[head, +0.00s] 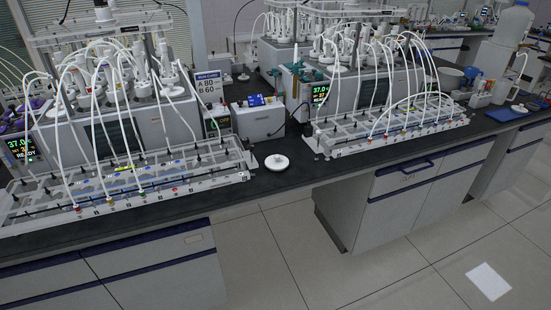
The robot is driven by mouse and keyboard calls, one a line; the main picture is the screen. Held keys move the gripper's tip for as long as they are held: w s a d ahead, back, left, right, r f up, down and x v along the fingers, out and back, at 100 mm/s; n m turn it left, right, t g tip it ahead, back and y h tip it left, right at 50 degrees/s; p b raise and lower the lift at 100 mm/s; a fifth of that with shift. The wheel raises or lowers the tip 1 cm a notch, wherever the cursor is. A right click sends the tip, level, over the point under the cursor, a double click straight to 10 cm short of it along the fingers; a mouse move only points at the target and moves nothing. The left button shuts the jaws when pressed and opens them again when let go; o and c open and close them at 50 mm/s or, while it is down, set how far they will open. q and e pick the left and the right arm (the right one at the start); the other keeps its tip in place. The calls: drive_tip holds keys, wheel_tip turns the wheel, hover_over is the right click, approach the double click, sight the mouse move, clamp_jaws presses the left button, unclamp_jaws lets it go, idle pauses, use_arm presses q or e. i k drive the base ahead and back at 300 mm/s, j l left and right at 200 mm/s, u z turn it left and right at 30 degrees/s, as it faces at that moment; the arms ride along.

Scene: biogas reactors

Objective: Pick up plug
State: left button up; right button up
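A small white round piece (277,162) with a raised middle lies on the dark bench top, in the gap between the two reactor racks; it may be the plug or a dish holding it, too small to tell. A similar small white round piece (519,108) lies at the far right on a blue tray (505,115). Neither of my grippers is in the head view.
The left reactor rack (130,185) and right reactor rack (395,125) carry many white tubes. A white box (258,120) and a sign (210,88) stand behind the gap. The floor (330,240) before the bench (300,180) is clear except a white sheet (488,281).

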sight(276, 163)
drive_tip(key=i+l, duration=0.1)
drive_tip(key=l, duration=0.4)
drive_tip(key=i+l, duration=0.15)
drive_tip(key=l, duration=0.35)
drive_tip(key=i+l, duration=0.1)
drive_tip(key=l, duration=0.4)
drive_tip(key=i+l, duration=0.15)
drive_tip(key=l, duration=0.35)
drive_tip(key=i+l, duration=0.1)
drive_tip(key=l, duration=0.4)
drive_tip(key=i+l+u, duration=0.1)
drive_tip(key=l, duration=0.4)
drive_tip(key=i+l+u, duration=0.2)
drive_tip(key=u, duration=0.3)
drive_tip(key=i+l+u, duration=0.15)
drive_tip(key=l+u, duration=0.2)
drive_tip(key=u, duration=0.15)
